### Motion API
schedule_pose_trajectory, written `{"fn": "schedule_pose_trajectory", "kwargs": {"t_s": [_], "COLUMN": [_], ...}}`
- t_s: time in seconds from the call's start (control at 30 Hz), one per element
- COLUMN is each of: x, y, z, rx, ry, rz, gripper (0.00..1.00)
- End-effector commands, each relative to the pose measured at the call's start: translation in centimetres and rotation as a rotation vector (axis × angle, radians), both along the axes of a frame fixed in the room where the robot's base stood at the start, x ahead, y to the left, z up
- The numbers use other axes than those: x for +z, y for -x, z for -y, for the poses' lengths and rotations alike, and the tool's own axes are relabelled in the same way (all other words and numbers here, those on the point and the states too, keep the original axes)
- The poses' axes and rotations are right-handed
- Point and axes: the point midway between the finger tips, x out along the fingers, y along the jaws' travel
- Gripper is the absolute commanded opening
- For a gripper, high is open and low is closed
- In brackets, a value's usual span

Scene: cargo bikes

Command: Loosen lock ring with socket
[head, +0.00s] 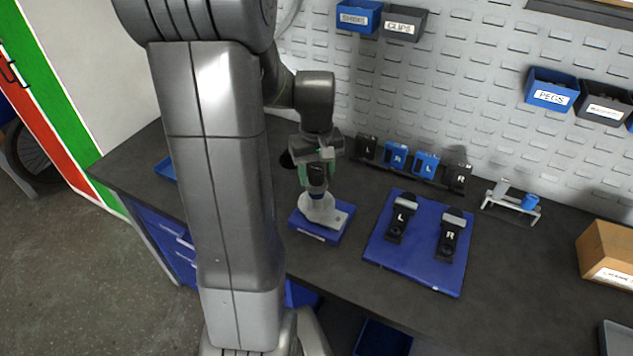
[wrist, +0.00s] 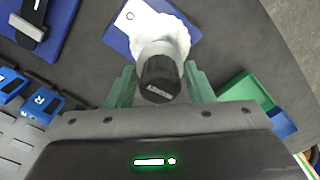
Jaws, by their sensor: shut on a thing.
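My gripper (head: 317,178) points down over the workbench and its green fingers are shut on a black socket (wrist: 160,82), seen between them in the wrist view. The socket stands over a pale grey fixture (head: 322,211) on a blue base plate (head: 334,233). In the wrist view the fixture (wrist: 172,32) shows a rounded, pale part just beyond the socket. The lock ring itself is not clearly visible, and I cannot tell whether the socket is seated on it.
A blue board (head: 431,277) with black L and R pieces lies to the right. Behind it stands a row of black and blue L and R blocks (head: 396,156). A small stand (head: 511,206) and a cardboard box (head: 609,250) are farther right. Bins (head: 551,88) hang on the wall.

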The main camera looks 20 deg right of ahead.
Motion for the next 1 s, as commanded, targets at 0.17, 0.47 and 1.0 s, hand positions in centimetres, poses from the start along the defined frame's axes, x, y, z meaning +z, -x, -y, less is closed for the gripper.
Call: {"fn": "schedule_pose_trajectory", "kwargs": {"t_s": [0.17,0.47,1.0], "x": [0.0,-0.2,-1.0], "y": [0.0,0.0,0.0], "z": [0.0,0.0,0.0], "rx": [0.001,0.001,0.001], "ry": [0.000,0.000,0.000], "rz": [0.000,0.000,0.000], "gripper": [0.06,0.06,0.06]}}
